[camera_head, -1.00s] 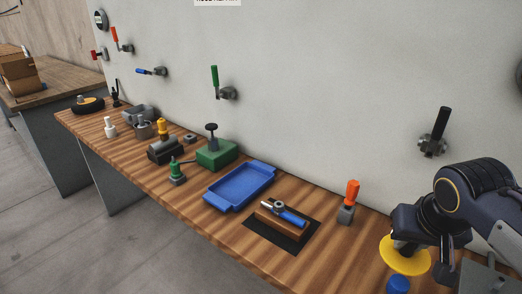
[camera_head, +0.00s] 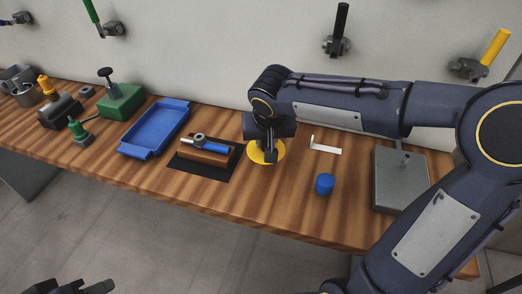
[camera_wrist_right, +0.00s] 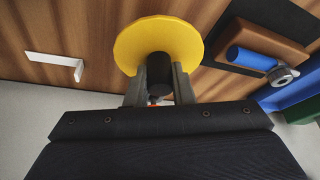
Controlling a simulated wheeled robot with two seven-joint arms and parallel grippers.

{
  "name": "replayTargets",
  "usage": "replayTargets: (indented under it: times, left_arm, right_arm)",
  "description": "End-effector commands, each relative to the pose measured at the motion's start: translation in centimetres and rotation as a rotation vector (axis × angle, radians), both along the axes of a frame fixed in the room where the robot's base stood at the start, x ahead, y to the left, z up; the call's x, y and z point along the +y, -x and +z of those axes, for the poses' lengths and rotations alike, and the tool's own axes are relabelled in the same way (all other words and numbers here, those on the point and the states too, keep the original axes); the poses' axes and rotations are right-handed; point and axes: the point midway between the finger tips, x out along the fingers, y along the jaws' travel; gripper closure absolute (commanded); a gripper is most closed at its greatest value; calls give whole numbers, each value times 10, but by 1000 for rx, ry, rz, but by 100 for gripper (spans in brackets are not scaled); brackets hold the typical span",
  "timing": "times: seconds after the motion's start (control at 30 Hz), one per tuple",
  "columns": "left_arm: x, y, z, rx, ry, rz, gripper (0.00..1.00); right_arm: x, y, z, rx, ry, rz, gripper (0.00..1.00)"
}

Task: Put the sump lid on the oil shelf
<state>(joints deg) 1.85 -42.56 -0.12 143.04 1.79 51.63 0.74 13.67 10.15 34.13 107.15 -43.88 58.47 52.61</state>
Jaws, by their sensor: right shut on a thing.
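A yellow round disc with a dark knob, which looks like the sump lid (camera_head: 279,152), is held by my right gripper (camera_head: 268,142) over the bench, right of the black mat. In the right wrist view the fingers (camera_wrist_right: 160,82) are closed on the dark knob below the yellow disc (camera_wrist_right: 140,42). I cannot tell how high the disc is above the wood. No part is clearly marked as the oil shelf; I cannot tell which one it is. A dark part at the bottom left, probably my left gripper (camera_head: 70,287), is cut off by the frame edge.
On the bench (camera_head: 270,205) are a blue tray (camera_head: 155,128), a black mat (camera_head: 190,168) with a blue-handled tool on a wooden block, a blue cap (camera_head: 324,184), a white bracket (camera_head: 326,149) and a grey plate (camera_head: 400,180). Valve handles line the wall.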

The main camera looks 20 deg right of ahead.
Motion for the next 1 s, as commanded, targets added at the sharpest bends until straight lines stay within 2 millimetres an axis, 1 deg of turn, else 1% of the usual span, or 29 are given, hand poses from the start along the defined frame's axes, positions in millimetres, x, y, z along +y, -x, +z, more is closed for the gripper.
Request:
replayTargets:
  times: [0.03, 0.27, 0.4, 0.47, 0.7, 0.87, 0.9, 1.0]
  left_arm:
    - [0, 0, -1, 0, 0, 0, 64]
    - [0, 0, -2, 0, 0, 0, 64]
    - [0, 0, -6, 0, 0, 0, 64]
    - [0, 0, -7, 0, 0, 0, 64]
    - [0, 0, -7, 0, 0, 0, 64]
    - [0, 0, -12, 0, 0, 0, 64]
    - [0, 0, -11, 0, 0, 0, 64]
    - [0, 0, -10, 0, 0, 0, 64]
  right_arm:
    - [3, -3, -6, 2, -1, 2, 100]
    - [9, -12, -18, 1, -1, 0, 100]
    - [8, -11, -40, 2, 1, -1, 100]
    - [8, -11, -46, 1, 0, -1, 100]
    - [8, -11, -47, -1, 0, -2, 100]
    - [8, -11, -51, -2, 1, -1, 100]
    - [8, -11, -50, -2, 1, -1, 75]
    - [8, -11, -49, -1, 1, -1, 62]
